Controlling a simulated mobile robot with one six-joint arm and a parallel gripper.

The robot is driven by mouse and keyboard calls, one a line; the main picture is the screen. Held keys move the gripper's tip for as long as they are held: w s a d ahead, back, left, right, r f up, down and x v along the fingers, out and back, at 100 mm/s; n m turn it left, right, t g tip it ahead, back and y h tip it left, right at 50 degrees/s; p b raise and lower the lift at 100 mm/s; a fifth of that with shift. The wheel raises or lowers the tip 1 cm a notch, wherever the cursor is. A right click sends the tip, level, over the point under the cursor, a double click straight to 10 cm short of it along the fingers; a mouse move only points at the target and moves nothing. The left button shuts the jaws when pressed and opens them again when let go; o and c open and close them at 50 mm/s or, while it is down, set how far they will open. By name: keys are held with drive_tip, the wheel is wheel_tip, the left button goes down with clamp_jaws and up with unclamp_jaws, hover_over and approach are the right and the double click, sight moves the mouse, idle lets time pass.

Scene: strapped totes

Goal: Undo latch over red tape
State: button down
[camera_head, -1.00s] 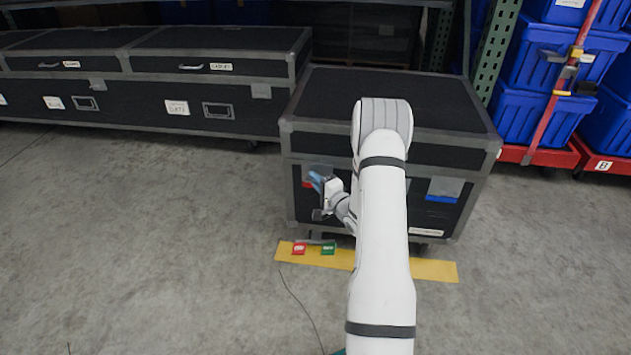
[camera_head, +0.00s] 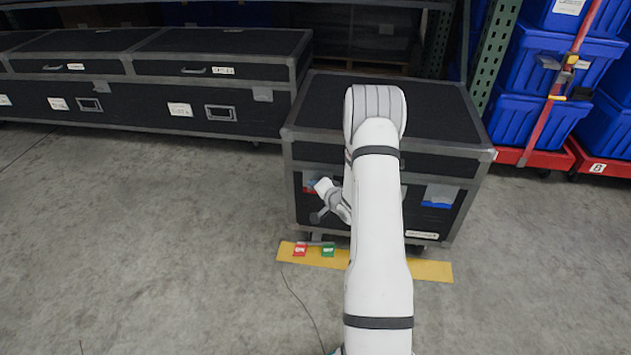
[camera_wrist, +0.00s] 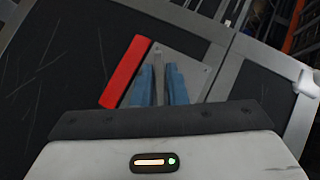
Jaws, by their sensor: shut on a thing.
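The black case (camera_head: 395,110) with grey metal edges stands in the middle of the head view. In the wrist view, a red tape strip (camera_wrist: 127,71) runs at a slant on its front, beside a grey metal latch plate (camera_wrist: 190,72). My gripper (camera_wrist: 163,80) has its blue fingers shut on a narrow grey latch piece (camera_wrist: 158,62) in front of the plate. In the head view, a little of the red tape (camera_head: 309,187) shows left of my wrist. The fingers are largely hidden there. A second latch plate (camera_head: 440,194) with blue tape sits at the right of the case front.
A yellow floor strip (camera_head: 432,270) with a red tag (camera_head: 300,249) and a green tag (camera_head: 328,249) lies before the case. A long black case (camera_head: 140,104) stands left. Blue totes (camera_head: 528,120) on red dollies stand right. The floor at left is clear.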

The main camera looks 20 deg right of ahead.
drive_tip(key=shift+n+g+h+p, duration=0.55)
drive_tip(key=shift+n+g+h, duration=0.35)
drive_tip(key=shift+g, duration=0.2)
drive_tip(key=shift+n+g+h+b, duration=0.3)
drive_tip(key=shift+n+g+h, duration=0.4)
drive_tip(key=shift+g+h, duration=0.25)
drive_tip(key=shift+r+n+g+h+p, duration=0.15)
drive_tip(key=shift+n+g+h+p, duration=0.45)
drive_tip(key=shift+h+p, duration=0.3)
drive_tip(key=shift+n+g+h+p, duration=0.45)
drive_tip(key=shift+h+p, duration=0.1)
drive_tip(key=shift+p, duration=0.65)
drive_tip(key=c, duration=1.6)
unclamp_jaws()
drive_tip(key=shift+o, duration=0.2)
drive_tip(key=p+v, duration=0.2)
drive_tip(key=v, duration=0.5)
drive_tip(key=shift+s+a, duration=0.15)
drive_tip(key=shift+r, duration=0.15)
